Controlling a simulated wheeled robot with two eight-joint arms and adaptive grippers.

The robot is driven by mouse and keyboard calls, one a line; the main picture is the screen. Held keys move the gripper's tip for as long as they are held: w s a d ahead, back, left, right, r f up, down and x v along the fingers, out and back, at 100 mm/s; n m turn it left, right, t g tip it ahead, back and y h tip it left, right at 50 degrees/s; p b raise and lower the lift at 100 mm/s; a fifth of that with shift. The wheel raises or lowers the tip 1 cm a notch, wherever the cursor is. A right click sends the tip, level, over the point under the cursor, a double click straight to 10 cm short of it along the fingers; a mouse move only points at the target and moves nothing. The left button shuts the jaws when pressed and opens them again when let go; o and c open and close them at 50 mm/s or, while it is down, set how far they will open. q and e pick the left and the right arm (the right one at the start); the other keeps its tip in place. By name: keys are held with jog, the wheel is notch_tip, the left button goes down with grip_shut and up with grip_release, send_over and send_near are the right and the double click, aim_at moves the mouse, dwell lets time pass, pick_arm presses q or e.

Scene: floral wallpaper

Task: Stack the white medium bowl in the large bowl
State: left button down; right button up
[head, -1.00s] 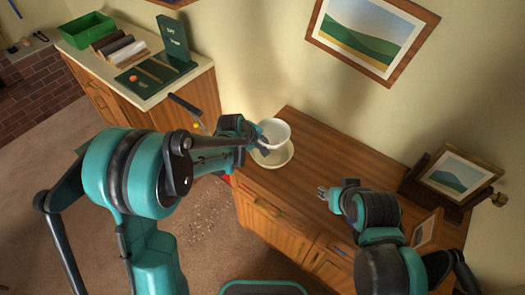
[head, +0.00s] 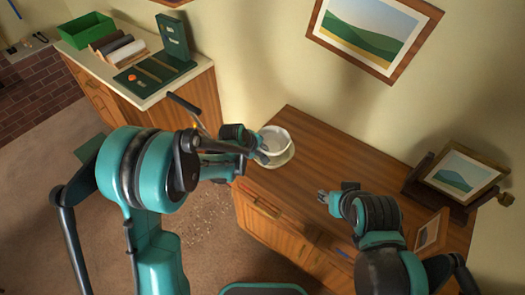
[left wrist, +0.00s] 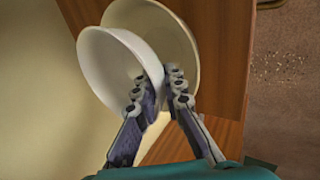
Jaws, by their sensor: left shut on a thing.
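The white medium bowl (head: 274,137) is over the cream large bowl (head: 286,160) on the wooden cabinet top. My left gripper (head: 262,155) is shut on the near rim of the medium bowl. In the left wrist view, the fingers (left wrist: 158,88) pinch the wall of the medium bowl (left wrist: 112,68), and the large bowl (left wrist: 185,45) shows behind it, offset to the right. I cannot tell whether the two bowls touch. My right gripper (head: 323,196) is over the cabinet top, away from the bowls, and its opening is too small to judge.
The wooden cabinet top (head: 335,165) is clear in the middle. A framed picture (head: 463,175) on a dark stand and a smaller frame (head: 430,232) are at its right end. A counter at the left holds a green bin (head: 87,30) and a dark green stand (head: 174,42).

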pick_arm(q)
jog(key=c, duration=1.6)
grip_release()
jog(key=shift+r, duration=0.1)
jog(key=shift+r+p, duration=0.25)
jog(key=shift+p, duration=0.05)
jog(key=p+v, duration=0.4)
jog(key=v, duration=0.8)
jog(key=shift+s+a+r, duration=0.1)
jog(key=shift+r, duration=0.3)
